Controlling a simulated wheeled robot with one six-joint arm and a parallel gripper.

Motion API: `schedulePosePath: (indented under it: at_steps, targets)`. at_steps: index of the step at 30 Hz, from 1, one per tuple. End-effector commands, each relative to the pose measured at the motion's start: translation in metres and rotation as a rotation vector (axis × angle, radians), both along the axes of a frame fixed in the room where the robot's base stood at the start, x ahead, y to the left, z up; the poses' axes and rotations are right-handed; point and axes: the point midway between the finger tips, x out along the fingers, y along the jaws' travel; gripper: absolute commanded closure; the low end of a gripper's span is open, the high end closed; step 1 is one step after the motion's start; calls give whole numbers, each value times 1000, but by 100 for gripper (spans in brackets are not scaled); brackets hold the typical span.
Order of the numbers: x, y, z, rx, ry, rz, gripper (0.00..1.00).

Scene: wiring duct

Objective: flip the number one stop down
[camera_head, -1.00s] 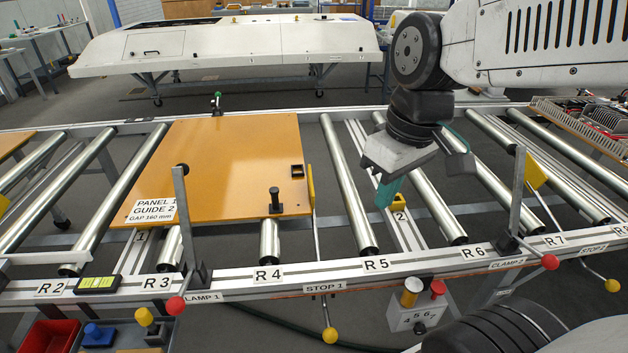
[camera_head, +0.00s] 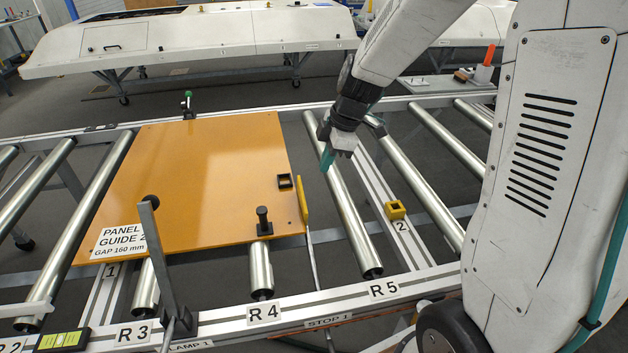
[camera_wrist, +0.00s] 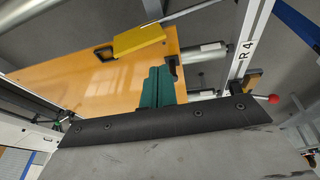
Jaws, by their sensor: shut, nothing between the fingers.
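The number one stop is a yellow plate (camera_head: 303,202) standing at the right edge of the orange panel (camera_head: 190,190), on a thin rod that runs down toward the STOP 1 label (camera_head: 328,321) on the front rail. Its lower end is out of the head view. In the wrist view the yellow plate (camera_wrist: 139,40) lies across the panel's edge, just beyond my fingers. My gripper (camera_head: 327,158) is shut and empty, its teal fingers pointing down, above and to the right of the plate, apart from it in the head view. The shut fingers also show in the wrist view (camera_wrist: 158,88).
A grey clamp upright (camera_head: 163,265) stands at the front left.

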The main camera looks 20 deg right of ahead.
Motion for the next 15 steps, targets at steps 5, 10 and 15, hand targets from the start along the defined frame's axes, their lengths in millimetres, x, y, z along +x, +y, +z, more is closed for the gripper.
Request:
schedulePosePath:
  at_steps: [5,10,15]
  targets:
    - [3,22,-26,1,6,23,100]
    - [9,36,-62,1,6,28,100]
    - [14,46,-95,0,6,28,100]
